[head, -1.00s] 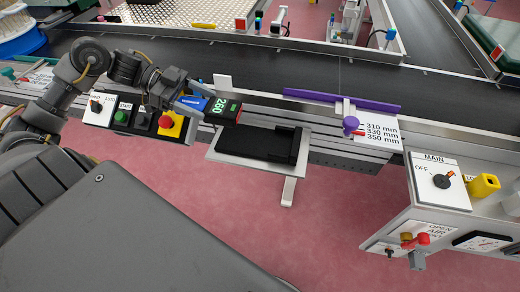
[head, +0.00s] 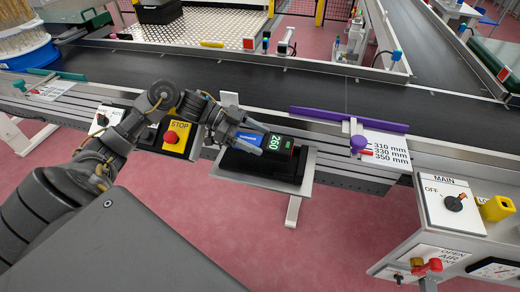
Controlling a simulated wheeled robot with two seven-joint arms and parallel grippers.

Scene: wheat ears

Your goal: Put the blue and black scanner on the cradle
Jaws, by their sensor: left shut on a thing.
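The blue and black scanner (head: 268,142) has a lit display reading 260 and is held level in the head view. My left gripper (head: 246,141) comes in from the left and is shut on the scanner's blue part. The black cradle (head: 262,168) sits on a grey-framed shelf (head: 306,180) fixed to the front of the conveyor. The scanner is over the cradle and hides part of it. I cannot tell whether the two touch. My right gripper is not in view.
A control panel with a yellow STOP box (head: 176,136) stands left of the shelf, behind my left arm. A purple guide bar (head: 348,119) with a knob lies to the right. The MAIN switch box (head: 450,205) stands at the far right. Pink floor is clear below.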

